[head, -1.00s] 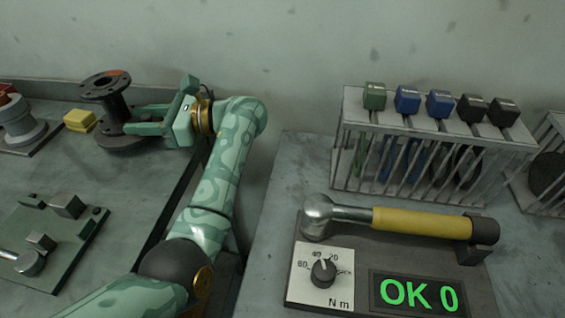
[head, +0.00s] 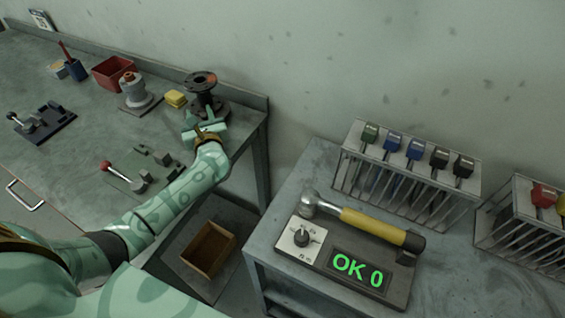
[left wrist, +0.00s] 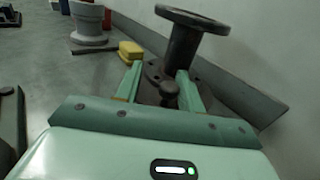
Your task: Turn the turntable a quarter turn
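A dark flanged spool-shaped body (head: 202,95) stands upright at the back right corner of the left bench. It has a wide round base, which I take to be the turntable. In the left wrist view its upper flange and column (left wrist: 186,40) rise beyond my fingers, and a small dark knob (left wrist: 168,92) stands in front. My left gripper (head: 207,124) is low at the near side of the base. In the left wrist view its fingers are spread, one on each side of the knob, with gaps visible. Part of the base is hidden. My right gripper is not in view.
A yellow block (head: 176,99) lies just left of the spool, with a grey stepped part (head: 135,93) and red bin (head: 113,72) farther left. A low raised edge runs behind. A right bench holds a yellow-handled tool (head: 372,226) and a rack (head: 405,170).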

